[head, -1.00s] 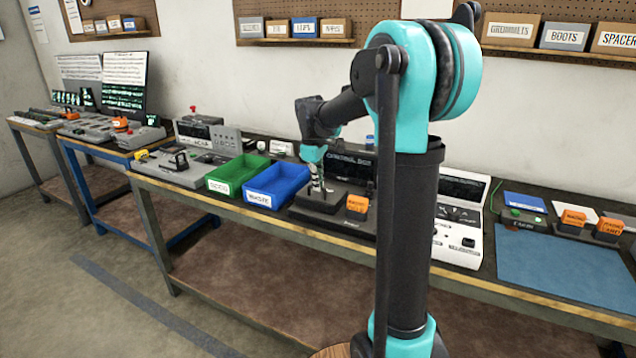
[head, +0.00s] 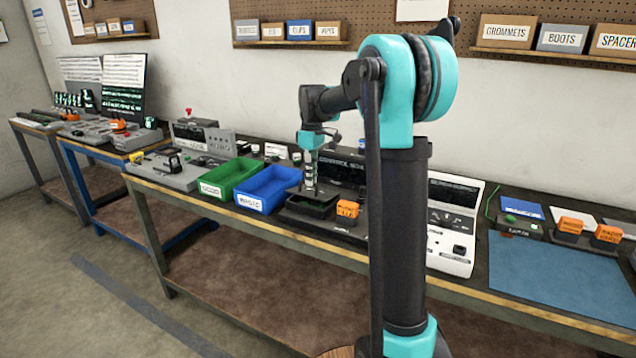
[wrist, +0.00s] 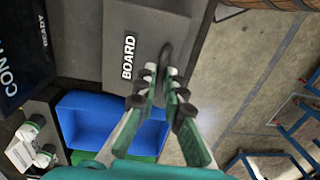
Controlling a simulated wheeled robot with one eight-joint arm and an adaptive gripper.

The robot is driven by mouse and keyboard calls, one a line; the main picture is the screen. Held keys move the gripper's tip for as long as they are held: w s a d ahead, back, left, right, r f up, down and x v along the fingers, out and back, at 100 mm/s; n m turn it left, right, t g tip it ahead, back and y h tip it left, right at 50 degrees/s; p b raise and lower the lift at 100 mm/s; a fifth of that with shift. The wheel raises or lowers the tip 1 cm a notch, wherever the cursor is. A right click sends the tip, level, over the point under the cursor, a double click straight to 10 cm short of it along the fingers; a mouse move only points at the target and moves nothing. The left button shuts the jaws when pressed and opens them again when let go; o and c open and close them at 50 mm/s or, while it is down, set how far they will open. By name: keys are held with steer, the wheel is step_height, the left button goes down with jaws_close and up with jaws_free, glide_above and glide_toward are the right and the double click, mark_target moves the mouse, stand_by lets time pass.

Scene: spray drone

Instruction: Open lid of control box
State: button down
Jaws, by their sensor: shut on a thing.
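The control box (head: 353,222) is a dark unit on the bench, with a sign panel (head: 343,168) behind it. Its grey lid, labelled BOARD in the wrist view (wrist: 115,40), has a dark handle (wrist: 165,55). My gripper (head: 312,188) points down over the box, and its fingers (wrist: 160,75) are closed around the handle. In the head view the lid (head: 322,191) appears raised, with a dark opening (head: 308,208) below it. My fingers hide part of the lid, and I cannot tell whether it still touches the box.
A blue bin (head: 268,187) and a green bin (head: 231,177) stand left of the box. An orange block (head: 347,208) sits on the box's right front. A white console (head: 455,225) stands to the right, partly behind my arm. A blue mat (head: 555,280) lies farther right, clear.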

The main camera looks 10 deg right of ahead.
steer(key=shift+w+d+r+g+y, duration=0.4)
steer(key=shift+w+d, duration=1.05)
steer(key=shift+w, duration=0.45)
steer(key=shift+w+d+r+g+y, duration=0.2)
steer(key=shift+w+d+r+g, duration=0.25)
steer(key=shift+w+d, duration=1.2)
steer(key=shift+w+d+r+g+y, duration=0.3)
steer(key=shift+w+d+g, duration=0.25)
steer(key=shift+w+d, duration=1.15)
steer(key=shift+w+a+f+g+y, duration=0.15)
steer(key=shift+w+a+f+g, duration=0.05)
steer(key=shift+w, duration=0.2)
steer(key=shift+w+a+f+g+y, duration=0.15)
steer(key=shift+w+a+f+g, duration=0.05)
steer(key=shift+w, duration=0.15)
steer(key=shift+r, duration=0.1)
steer(key=c, duration=1.6)
jaws_free()
